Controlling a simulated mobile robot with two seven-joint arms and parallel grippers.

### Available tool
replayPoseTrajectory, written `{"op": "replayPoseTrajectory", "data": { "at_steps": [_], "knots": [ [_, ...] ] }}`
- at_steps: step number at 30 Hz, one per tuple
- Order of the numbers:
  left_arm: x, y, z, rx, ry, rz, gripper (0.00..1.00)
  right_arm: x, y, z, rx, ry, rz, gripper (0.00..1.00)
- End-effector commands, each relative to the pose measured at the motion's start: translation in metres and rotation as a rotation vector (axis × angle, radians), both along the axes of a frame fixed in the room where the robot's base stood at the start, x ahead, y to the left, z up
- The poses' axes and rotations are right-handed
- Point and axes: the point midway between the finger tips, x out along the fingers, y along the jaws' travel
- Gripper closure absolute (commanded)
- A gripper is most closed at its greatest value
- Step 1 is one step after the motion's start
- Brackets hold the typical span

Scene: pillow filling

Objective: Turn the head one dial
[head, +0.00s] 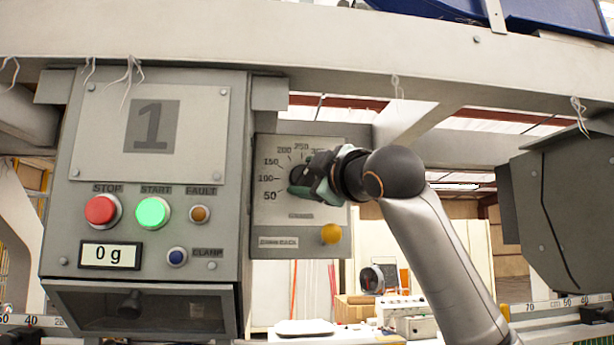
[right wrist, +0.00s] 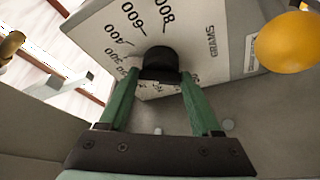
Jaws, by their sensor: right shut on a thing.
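The head one control box (head: 100,185) bears a large "1". Beside it is a dial plate (head: 272,210) with numbers around a black dial knob (head: 298,175). In the right wrist view the black knob (right wrist: 158,62) sits on the plate marked "GRAMS". My right gripper (head: 305,180) is at the dial, its green fingers (right wrist: 157,82) on either side of the knob and shut on it. The fingers and hand cover part of the dial numbers in the head view. My left gripper is not in view.
A yellow button (head: 331,233) is below the dial and shows large in the right wrist view (right wrist: 286,42). The box has a red stop button (head: 101,210), a green start button (head: 153,212) and a display (head: 110,256) reading "0 g". A beam (head: 300,45) runs above.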

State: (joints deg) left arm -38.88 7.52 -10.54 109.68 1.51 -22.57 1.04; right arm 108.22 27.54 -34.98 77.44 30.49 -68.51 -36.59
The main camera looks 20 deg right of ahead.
Motion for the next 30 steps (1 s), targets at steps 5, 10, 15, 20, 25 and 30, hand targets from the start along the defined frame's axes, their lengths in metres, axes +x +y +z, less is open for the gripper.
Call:
{"op": "replayPoseTrajectory", "data": {
  "at_steps": [5,10,15,20,25,30],
  "knots": [
    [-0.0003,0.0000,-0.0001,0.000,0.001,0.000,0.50,0.0001,0.0001,-0.0003,-0.012,0.005,0.000,0.91],
    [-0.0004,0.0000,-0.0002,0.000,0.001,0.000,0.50,0.0002,0.0000,-0.0004,-0.012,0.005,0.000,0.91],
    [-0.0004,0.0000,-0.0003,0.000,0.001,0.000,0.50,0.0002,-0.0001,-0.0005,-0.012,0.005,0.000,0.28],
    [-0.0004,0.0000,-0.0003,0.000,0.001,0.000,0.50,0.0002,0.0000,-0.0003,-0.011,0.004,-0.001,0.10],
    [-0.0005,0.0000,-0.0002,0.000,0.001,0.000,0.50,0.0002,-0.0001,-0.0002,-0.011,0.004,-0.001,0.05],
    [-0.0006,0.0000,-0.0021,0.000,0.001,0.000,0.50,-0.0021,-0.0002,-0.0011,-0.011,0.003,0.000,0.05]
  ]
}}
